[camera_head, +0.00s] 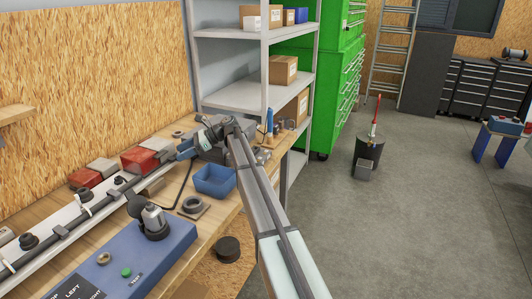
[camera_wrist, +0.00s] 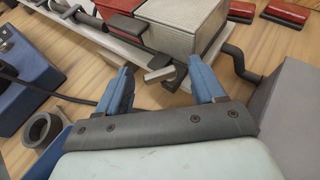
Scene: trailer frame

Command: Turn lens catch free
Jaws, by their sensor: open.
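The trailer frame is a pale rail with a dark bar (camera_head: 70,230) along the workbench. A lamp with a red part (camera_head: 138,161) and a grey-white part (camera_head: 157,144) stands on it; the grey-white part also shows in the wrist view (camera_wrist: 180,40). A small metal tab with a dark hooked end, apparently the lens catch (camera_wrist: 160,74), sticks out at the lamp's near lower edge. My gripper (camera_wrist: 165,78) is open, its blue fingers on either side of the tab, with visible gaps. In the head view my gripper (camera_head: 184,149) is beside the lamp, partly hidden by the arm.
A blue tray (camera_head: 215,182) and a dark ring (camera_head: 192,205) lie near the bench edge. A blue control box (camera_head: 120,265) with a green button and a knob stands in front. Another red block (camera_head: 84,178) is farther left. Shelving (camera_head: 225,105) rises behind the bench.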

